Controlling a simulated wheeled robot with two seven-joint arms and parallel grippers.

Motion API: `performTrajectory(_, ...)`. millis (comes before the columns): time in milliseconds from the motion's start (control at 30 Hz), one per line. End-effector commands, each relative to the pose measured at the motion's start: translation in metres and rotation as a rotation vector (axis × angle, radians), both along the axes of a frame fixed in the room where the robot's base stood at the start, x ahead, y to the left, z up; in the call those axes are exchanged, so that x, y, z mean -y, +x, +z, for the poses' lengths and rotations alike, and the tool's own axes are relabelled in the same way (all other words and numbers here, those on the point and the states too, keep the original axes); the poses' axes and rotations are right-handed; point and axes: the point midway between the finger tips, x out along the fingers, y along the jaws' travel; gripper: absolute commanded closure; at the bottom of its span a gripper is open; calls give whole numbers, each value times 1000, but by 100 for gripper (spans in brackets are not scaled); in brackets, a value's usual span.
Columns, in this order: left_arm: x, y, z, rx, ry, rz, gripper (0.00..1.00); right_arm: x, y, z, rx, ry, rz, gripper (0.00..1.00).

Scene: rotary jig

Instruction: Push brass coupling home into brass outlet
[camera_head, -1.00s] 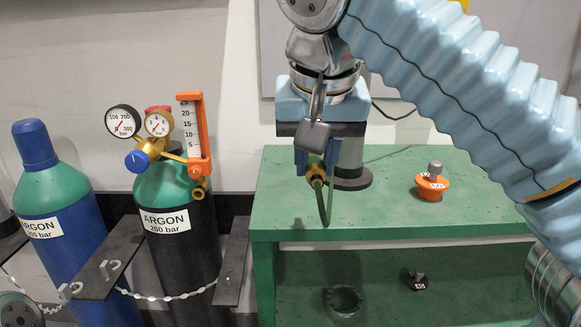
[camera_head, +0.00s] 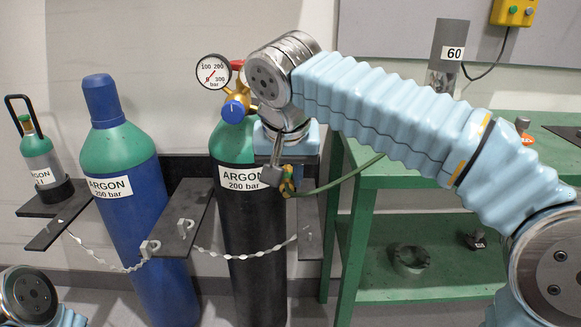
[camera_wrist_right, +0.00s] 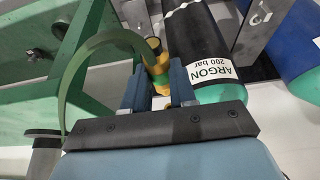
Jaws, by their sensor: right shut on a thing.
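My right gripper (camera_head: 284,178) is shut on the brass coupling (camera_head: 289,184), in front of the right edge of the black argon cylinder (camera_head: 238,205). In the right wrist view the coupling (camera_wrist_right: 160,74) sits between the two blue-grey fingers of the gripper (camera_wrist_right: 160,88). A green hose (camera_head: 345,178) runs from the coupling; it arcs to the left in the wrist view (camera_wrist_right: 84,56). The brass regulator (camera_head: 238,99) is on the cylinder's top, partly behind my wrist. I cannot make out its brass outlet, so whether the coupling touches it is unclear. My left gripper is not in view.
Dark brackets with a chain (camera_head: 252,255) cross before the cylinders. A green bench (camera_head: 395,183) stands right, with a grey ring (camera_head: 411,260) on its lower shelf.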

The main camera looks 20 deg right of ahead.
Motion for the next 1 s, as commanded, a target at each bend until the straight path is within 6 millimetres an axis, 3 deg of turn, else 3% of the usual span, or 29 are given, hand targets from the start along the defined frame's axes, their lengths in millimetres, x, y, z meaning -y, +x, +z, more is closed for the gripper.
performTrajectory(300,0,0,5,-1,0,-1,57,0,1,2,0,0,0,100)
performTrajectory(700,1,0,28,-1,-3,-4,57,11,39,4,-1,0,-1,100)
performTrajectory(1000,1,0,36,-1,-4,-6,57,16,54,1,0,0,1,100)
